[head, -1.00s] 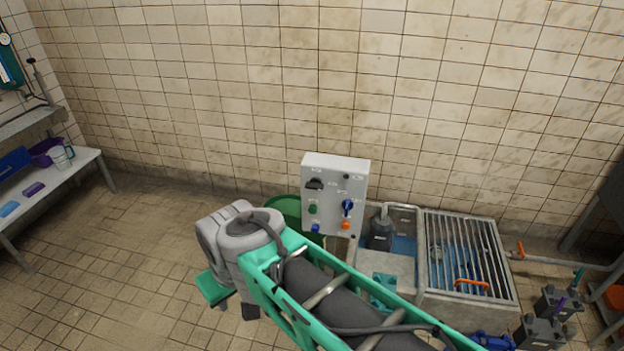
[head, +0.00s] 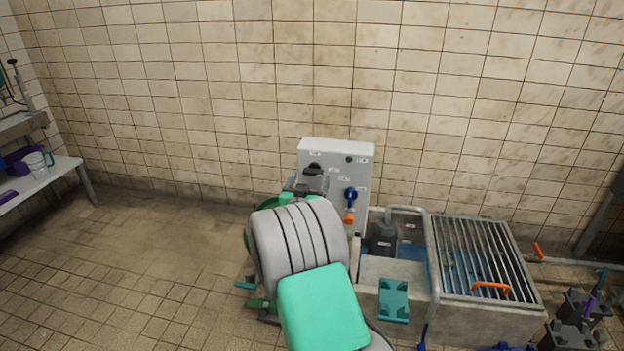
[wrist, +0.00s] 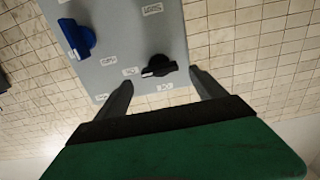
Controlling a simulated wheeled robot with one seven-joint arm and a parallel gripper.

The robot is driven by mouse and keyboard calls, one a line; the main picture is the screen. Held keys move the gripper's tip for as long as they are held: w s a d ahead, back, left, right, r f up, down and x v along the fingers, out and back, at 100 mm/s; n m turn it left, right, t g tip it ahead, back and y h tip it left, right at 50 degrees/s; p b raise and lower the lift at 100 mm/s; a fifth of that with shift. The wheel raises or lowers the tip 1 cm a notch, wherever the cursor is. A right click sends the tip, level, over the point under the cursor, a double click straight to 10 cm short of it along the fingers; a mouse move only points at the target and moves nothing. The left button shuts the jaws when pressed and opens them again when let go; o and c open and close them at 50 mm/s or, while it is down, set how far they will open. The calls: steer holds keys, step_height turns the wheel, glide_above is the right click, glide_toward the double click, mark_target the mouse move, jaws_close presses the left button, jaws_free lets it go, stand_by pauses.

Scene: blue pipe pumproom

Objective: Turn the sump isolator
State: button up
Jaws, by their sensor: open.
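A grey control panel (head: 335,150) stands in front of the tiled wall; it also fills the top of the wrist view (wrist: 113,35). A black rotary knob (wrist: 158,66) sits on it, also seen at the panel's upper left in the head view (head: 314,168). A blue rotary knob (head: 350,195) is lower right in the head view and upper left in the wrist view (wrist: 77,38). The labels are too small to read, so I cannot tell which is the sump isolator. My gripper (wrist: 161,78) is open, its fingers either side of the black knob; contact is unclear.
An orange button (head: 348,218) is below the blue knob. My arm hides the panel's lower left. A concrete sump with a metal grating (head: 478,255) and orange handle (head: 490,288) stands to the right. A bench (head: 45,180) is far left; the floor between is open.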

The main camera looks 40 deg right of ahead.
mark_target(312, 173)
steer(key=x, duration=0.4)
steer(key=c, duration=1.4)
